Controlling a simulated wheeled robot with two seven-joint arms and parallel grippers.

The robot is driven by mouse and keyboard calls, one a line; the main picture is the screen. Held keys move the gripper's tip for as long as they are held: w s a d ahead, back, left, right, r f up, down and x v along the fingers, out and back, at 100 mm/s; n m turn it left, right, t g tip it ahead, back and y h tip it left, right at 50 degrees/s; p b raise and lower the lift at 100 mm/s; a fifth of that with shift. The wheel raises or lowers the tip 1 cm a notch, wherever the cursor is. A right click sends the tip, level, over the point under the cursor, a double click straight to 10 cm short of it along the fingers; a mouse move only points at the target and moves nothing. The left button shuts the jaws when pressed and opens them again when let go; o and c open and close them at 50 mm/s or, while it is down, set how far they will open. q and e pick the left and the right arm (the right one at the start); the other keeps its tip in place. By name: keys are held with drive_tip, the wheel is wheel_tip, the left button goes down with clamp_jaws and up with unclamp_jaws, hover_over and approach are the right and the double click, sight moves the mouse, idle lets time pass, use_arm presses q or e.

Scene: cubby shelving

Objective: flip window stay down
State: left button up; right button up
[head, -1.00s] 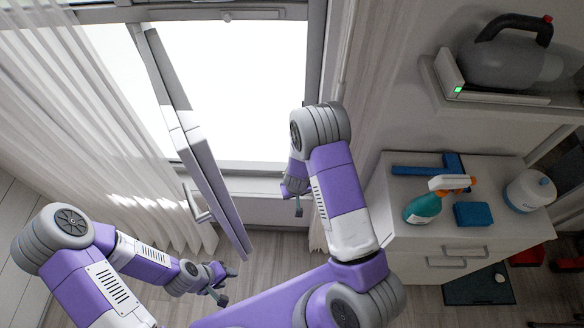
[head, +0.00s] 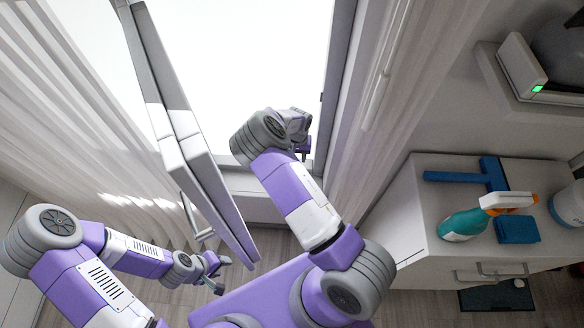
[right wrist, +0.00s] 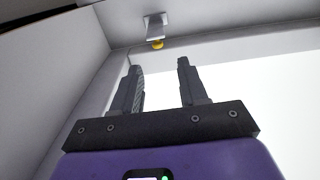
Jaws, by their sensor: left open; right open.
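The open window sash (head: 200,165) stands out from the bright window opening in the head view, with a handle (head: 190,215) on its lower part. In the right wrist view, a small grey bracket with a yellow tip (right wrist: 156,42), which looks like the window stay, sits on the frame's pale underside beyond my right gripper. My right gripper (right wrist: 160,66) is open and empty, its two fingers apart and pointing toward it without visible contact. In the head view its fingers are mostly hidden by my arm. My left gripper (head: 220,275) is open and empty, low beside the sash.
A white curtain (head: 80,130) hangs at left. At right, a cabinet (head: 410,225) holds a spray bottle (head: 465,224), a blue sponge (head: 517,230) and a blue squeegee-like tool (head: 455,177). A shelf (head: 505,95) with a grey appliance is above. The floor below the window looks clear.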

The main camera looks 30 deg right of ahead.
wheel_tip(320, 180, down, 8)
drive_tip(key=shift+s+r+b, duration=0.15)
drive_tip(key=shift+r+b, duration=0.1)
drive_tip(key=shift+b, duration=0.9)
clamp_jaws()
